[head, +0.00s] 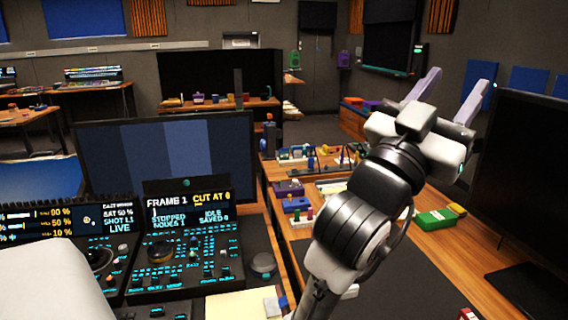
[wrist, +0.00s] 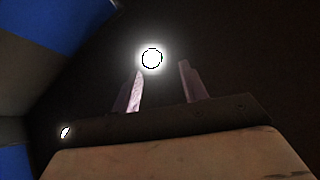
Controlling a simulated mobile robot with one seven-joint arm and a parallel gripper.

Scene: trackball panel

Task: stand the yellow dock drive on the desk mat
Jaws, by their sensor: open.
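My gripper (head: 460,80) is raised at the upper right of the head view. Its two pale fingers are spread, with nothing between them, and point up. In the wrist view the gripper (wrist: 160,78) also shows empty fingers, against a dark background with a bright round light. I cannot pick out the yellow dock drive with certainty; several small yellow things in the head view are too small to tell. A dark flat area (head: 410,275) on the wooden desk, right of my arm, may be the desk mat. My arm hides part of the desk there.
A control console (head: 185,255) with lit screens fills the lower left, with a monitor (head: 165,160) behind it. A green and yellow box (head: 437,218) lies on the right desk by a large black screen (head: 525,180). Small coloured objects (head: 295,200) crowd the desk left of my arm.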

